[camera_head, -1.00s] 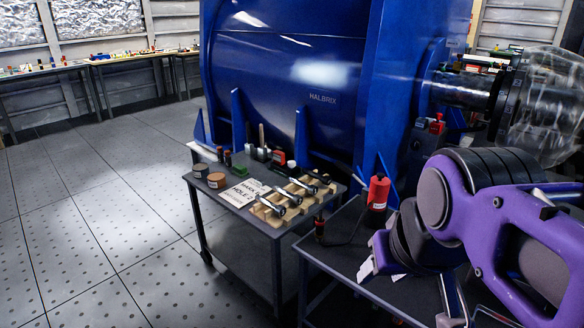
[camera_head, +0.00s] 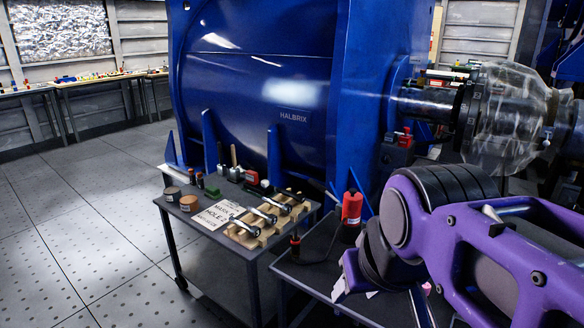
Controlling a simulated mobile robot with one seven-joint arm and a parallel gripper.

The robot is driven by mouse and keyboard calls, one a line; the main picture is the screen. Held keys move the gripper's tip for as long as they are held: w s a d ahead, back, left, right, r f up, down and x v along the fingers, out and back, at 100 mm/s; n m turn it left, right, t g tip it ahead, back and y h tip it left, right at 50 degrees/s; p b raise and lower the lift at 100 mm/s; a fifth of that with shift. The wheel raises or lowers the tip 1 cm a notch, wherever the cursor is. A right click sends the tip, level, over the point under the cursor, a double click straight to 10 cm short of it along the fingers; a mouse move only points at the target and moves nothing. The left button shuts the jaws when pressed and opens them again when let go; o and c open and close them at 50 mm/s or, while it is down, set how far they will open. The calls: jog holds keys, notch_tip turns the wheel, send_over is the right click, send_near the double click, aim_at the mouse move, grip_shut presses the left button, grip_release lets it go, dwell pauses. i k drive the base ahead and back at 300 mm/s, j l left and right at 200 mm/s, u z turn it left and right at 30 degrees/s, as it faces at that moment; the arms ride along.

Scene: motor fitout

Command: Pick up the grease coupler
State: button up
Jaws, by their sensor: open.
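A red cylinder with a black base (camera_head: 352,207) stands upright on the dark front table. A dark hose runs from it to a small dark and red fitting (camera_head: 295,241) at that table's left edge. The fitting may be the grease coupler; it is too small to tell for sure. My purple arm reaches in from the right over the same table. My gripper (camera_head: 385,292) shows only in part below the dark wrist, low in the picture. It is open, right of and nearer than the fitting, and touches neither it nor the red cylinder. Its fingertips are mostly hidden.
A grey cart (camera_head: 185,220) at left holds a wooden rack (camera_head: 240,238) with metal tools, a printed sign (camera_head: 219,214), round tins and small bottles. The large blue HALBRIX motor (camera_head: 260,100) stands behind. Open floor (camera_head: 90,250) lies left.

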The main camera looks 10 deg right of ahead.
aim_at(294, 252)
jog(key=z, duration=5.1)
jog(key=u, duration=1.15)
jog(key=k+j+u, duration=0.1)
jog(key=u, duration=0.25)
jog(key=k+j+u, duration=0.1)
jog(key=u, duration=0.3)
jog(key=k+j+u, duration=0.15)
jog(key=u, duration=0.2)
jog(key=k+j+u, duration=0.15)
jog(key=j+u, duration=0.45)
jog(key=k+j, duration=0.05)
jog(key=j, duration=0.05)
